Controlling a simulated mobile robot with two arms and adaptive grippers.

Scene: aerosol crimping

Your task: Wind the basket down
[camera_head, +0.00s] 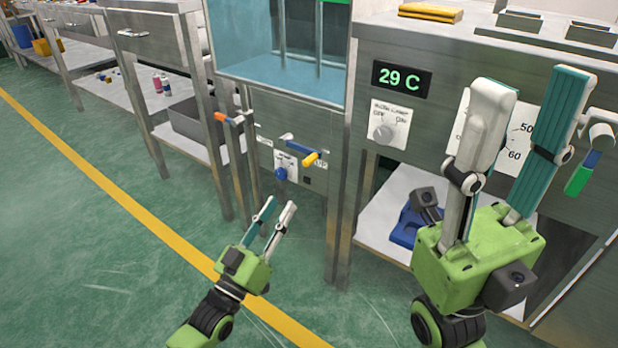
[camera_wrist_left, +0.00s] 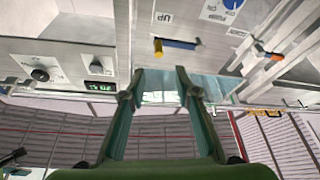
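The crank has a blue arm (camera_head: 298,146) and a yellow handle (camera_head: 311,158) at its right end, on the steel front below the tank. The glass-fronted tank (camera_head: 240,75) holds blue water and upright posts; I cannot make out the basket itself. My left gripper (camera_head: 281,204) is open and empty, below and in front of the crank, apart from it. My right gripper (camera_head: 537,85) is open and empty before the right-hand cabinet.
A blue knob (camera_head: 281,173) sits below the crank. An orange-ended lever (camera_head: 222,117) juts out to the left. The right cabinet has a "29 C" display (camera_head: 402,78) and a dial (camera_head: 384,133). A steel leg (camera_head: 340,220) stands right of the crank. The green floor in front is clear.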

